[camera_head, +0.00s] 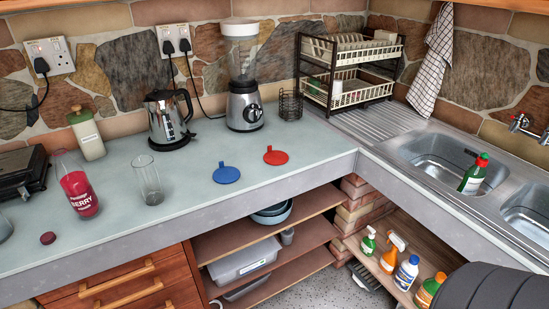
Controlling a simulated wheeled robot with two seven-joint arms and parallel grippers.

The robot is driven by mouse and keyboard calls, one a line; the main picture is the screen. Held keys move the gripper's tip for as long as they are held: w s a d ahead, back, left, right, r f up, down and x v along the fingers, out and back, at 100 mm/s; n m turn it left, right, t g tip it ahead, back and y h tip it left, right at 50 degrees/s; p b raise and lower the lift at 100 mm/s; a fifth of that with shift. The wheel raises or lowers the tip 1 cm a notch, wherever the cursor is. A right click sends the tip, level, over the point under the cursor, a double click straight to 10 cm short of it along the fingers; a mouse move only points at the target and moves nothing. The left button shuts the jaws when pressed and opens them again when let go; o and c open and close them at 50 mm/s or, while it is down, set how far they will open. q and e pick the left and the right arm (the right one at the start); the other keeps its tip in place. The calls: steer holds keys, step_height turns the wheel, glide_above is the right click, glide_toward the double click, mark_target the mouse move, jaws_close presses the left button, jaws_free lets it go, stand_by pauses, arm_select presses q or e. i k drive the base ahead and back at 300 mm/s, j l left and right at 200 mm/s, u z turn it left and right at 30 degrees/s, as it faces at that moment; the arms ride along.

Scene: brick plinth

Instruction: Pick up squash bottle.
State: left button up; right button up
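The squash bottle (79,191) stands upright on the worktop at the left. It is clear, with dark pink liquid in its lower part and a white label reading "BERRY". No cap shows on its top. A small dark red cap (48,238) lies on the worktop in front of it, to the left. An empty clear glass (148,181) stands to the right of the bottle, apart from it. Neither of my grippers is in view.
A cream jar (87,134), kettle (168,118) and blender (243,105) stand behind. A black appliance (22,173) is left of the bottle. Blue (226,175) and red (276,156) discs lie right. The worktop (190,200) is clear in front.

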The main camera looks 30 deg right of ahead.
mark_target(73, 178)
steer(key=l+u, duration=0.3)
steer(key=l, duration=0.3)
steer(key=l+u, duration=0.3)
steer(key=l, duration=0.35)
steer(key=i, duration=0.05)
